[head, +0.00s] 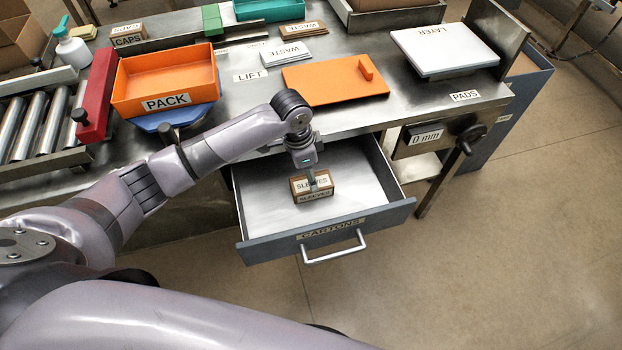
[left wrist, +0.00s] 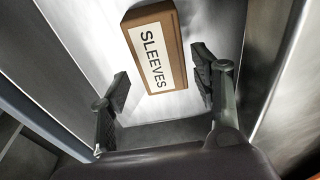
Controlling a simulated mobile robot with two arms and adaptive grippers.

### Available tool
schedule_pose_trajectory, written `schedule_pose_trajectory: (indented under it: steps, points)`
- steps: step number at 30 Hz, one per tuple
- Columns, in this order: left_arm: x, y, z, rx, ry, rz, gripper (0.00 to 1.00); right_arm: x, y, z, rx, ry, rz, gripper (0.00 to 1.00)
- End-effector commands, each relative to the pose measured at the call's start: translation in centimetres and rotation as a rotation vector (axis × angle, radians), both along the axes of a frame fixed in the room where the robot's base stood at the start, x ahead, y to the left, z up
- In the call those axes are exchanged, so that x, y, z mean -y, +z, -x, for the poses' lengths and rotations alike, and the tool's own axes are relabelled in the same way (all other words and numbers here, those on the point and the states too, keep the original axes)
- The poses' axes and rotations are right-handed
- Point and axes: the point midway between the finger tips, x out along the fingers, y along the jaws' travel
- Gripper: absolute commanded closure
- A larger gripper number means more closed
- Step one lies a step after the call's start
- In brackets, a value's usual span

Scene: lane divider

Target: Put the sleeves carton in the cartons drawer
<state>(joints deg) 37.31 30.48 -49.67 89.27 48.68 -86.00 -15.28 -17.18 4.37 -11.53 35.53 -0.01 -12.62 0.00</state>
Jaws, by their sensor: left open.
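The sleeves carton (head: 300,184) is a small brown box with a white SLEEVES label. It lies inside the open cartons drawer (head: 375,216), on the drawer's pale floor. My left gripper (head: 313,176) is right over the carton in the head view and partly covers it. In the left wrist view my left gripper (left wrist: 161,72) has its two fingers spread apart, and the carton (left wrist: 172,74) shows between and beyond the tips, with no finger clearly closed on it. My right gripper is not in view.
The drawer is pulled out below the steel worktop, its handle (head: 334,248) facing the open floor. On the worktop are an orange PACK tray (head: 200,75), an orange lid (head: 325,88) and a white LAYER stack (head: 445,50). The drawer's floor around the carton is clear.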

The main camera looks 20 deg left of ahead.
Motion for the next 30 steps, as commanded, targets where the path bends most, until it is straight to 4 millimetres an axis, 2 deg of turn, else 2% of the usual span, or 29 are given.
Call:
schedule_pose_trajectory:
  steps: [1, 4, 11, 30]
  points:
    - [-0.2, 1.2, 0.1, 0.004, -0.001, -0.002, 0.42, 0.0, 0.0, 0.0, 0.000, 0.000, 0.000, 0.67]
    - [-0.4, 3.3, 0.2, 0.004, -0.001, 0.000, 0.42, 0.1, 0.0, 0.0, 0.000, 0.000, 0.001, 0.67]
    - [-0.8, 6.2, 0.5, 0.001, 0.000, -0.001, 0.42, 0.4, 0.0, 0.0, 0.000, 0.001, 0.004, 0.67]
    - [-0.9, 6.8, 0.6, -0.001, 0.000, 0.000, 0.42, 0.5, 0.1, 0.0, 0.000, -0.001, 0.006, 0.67]
